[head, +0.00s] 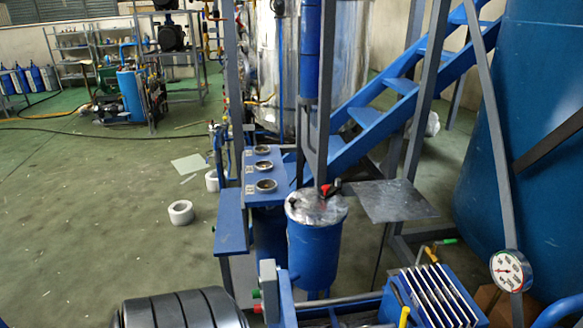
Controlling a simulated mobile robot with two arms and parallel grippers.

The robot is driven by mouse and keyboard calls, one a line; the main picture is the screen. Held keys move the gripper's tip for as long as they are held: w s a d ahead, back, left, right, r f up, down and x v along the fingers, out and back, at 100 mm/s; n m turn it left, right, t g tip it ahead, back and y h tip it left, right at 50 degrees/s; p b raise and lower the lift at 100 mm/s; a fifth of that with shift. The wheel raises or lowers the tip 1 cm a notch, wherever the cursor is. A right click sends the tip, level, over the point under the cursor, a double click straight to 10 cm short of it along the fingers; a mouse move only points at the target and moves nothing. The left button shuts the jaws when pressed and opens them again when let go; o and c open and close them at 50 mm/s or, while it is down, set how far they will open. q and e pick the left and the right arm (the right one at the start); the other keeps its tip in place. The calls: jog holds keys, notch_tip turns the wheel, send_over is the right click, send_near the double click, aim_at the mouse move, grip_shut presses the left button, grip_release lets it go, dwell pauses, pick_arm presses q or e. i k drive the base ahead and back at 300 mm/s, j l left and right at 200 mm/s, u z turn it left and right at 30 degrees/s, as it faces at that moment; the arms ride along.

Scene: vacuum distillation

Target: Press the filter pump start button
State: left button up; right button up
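A small grey control box (268,283) stands on a blue post near the bottom centre of the head view. On its left side a green button (256,293) sticks out, with a red button (257,308) just below it. No label can be read, so I cannot tell from markings which one is the filter pump start button. Neither of my grippers is in view, and nothing is seen touching the buttons.
A black ribbed cylinder (180,311) lies at the bottom left of the box. A blue filter vessel (314,250) stands behind it. A plate stack (437,297) and a pressure gauge (511,270) are at the right. Open green floor (90,220) lies at the left.

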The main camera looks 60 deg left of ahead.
aim_at(256, 294)
jog(key=u, duration=2.1)
